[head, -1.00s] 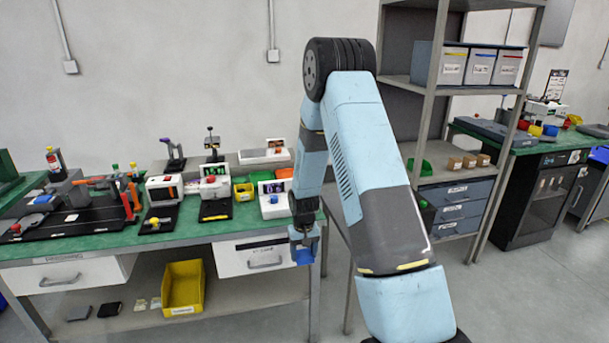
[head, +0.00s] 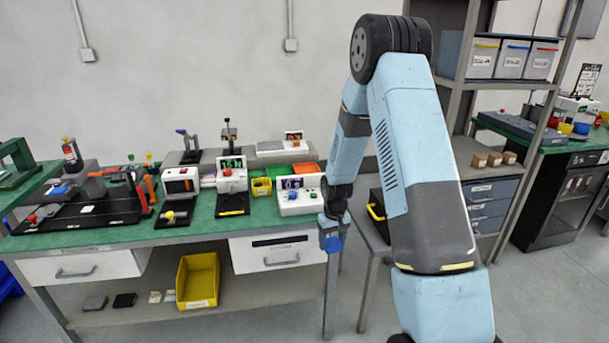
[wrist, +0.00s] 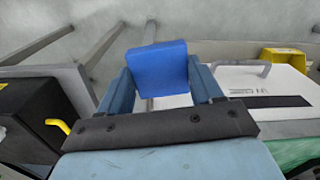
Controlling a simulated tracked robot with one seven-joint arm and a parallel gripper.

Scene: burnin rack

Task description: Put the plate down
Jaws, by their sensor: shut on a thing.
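My gripper (head: 331,226) hangs down at the right front corner of the green-topped bench, in front of its edge and apart from the bench top. It is shut on the blue plate (head: 333,243), which shows small below the fingers in the head view. In the wrist view the plate (wrist: 158,67) is a flat blue square held between the two blue fingers (wrist: 160,85). Nothing visible supports it from below.
The bench top (head: 110,238) carries several testers and a black fixture board (head: 75,217). A white drawer (head: 278,252) is beside the gripper. A yellow bin (head: 198,282) sits on the lower shelf. A black box with a yellow handle (head: 376,212) and a shelf rack (head: 462,85) stand right.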

